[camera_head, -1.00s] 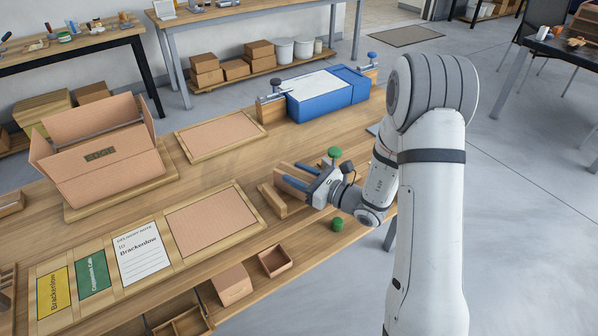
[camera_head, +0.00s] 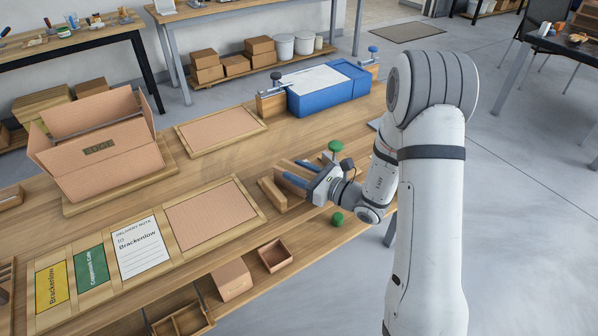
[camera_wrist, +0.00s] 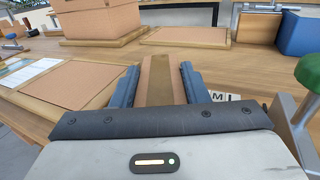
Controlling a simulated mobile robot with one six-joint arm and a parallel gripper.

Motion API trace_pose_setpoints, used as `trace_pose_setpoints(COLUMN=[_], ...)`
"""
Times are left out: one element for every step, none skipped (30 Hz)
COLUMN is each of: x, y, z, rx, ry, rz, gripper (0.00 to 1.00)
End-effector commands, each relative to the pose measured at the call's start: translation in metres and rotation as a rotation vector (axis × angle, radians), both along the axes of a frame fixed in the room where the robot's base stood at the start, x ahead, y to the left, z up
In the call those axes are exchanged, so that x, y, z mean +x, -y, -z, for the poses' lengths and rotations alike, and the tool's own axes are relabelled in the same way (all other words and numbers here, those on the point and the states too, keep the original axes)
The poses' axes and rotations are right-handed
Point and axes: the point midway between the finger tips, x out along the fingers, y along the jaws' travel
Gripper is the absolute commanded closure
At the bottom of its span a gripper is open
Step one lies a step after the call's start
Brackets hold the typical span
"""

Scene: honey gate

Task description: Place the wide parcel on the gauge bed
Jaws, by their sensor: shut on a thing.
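My gripper (camera_head: 291,172) has blue fingers and sits low over the bench, pointing left. In the head view the fingers mostly hide the held thing. A short wooden bar (camera_head: 271,195) lies just left of and below the fingers. I cannot tell for certain which part is the gauge bed.
An open carton (camera_head: 125,166) stands at left on a wooden board. Two framed cardboard-coloured pads (camera_head: 212,217) and (camera_head: 219,132) lie on the bench. A blue box (camera_head: 325,98) with clamps stands at the back. Delivery labels (camera_head: 141,247) lie at front left.

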Motion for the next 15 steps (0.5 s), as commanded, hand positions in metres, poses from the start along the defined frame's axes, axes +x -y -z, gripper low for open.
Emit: trace_pose_setpoints(x=[0.0002,0.0001,0.0002,0.0002,0.0002,0.0001,0.0002,0.0002,0.0002,0.0002,0.0003,0.0003,0.0002,0.0002,0.0002], y=[0.0001,0.0002,0.0002,0.0002,0.0002,0.0003,0.0004,0.0004,0.0005,0.0005,0.0005,0.0005,0.0006,0.0006,0.0006], z=[0.0018,0.0016,0.0008,0.0008,0.0008,0.0008,0.0008,0.0008,0.0008,0.0009,0.0009,0.0009,0.0009,0.0009,0.0009], rx=[0.001,0.001,0.001,0.001,0.001,0.000,0.000,0.000,0.000,0.000,0.000,0.000,0.000,0.000,0.000], ry=[0.001,0.001,0.001,0.001,0.001,0.000,0.000,0.000,0.000,0.000,0.000,0.000,0.000,0.000,0.000], rz=[0.000,0.000,0.000,0.000,0.001,0.001,0.001,0.001,0.001,0.001,0.001,0.001,0.001,0.001,0.001], gripper=[0.88,0.59,0.55,0.53,0.50,0.47,0.45,0.42,0.39,0.36,0.34,0.34,0.34,0.34,0.34])
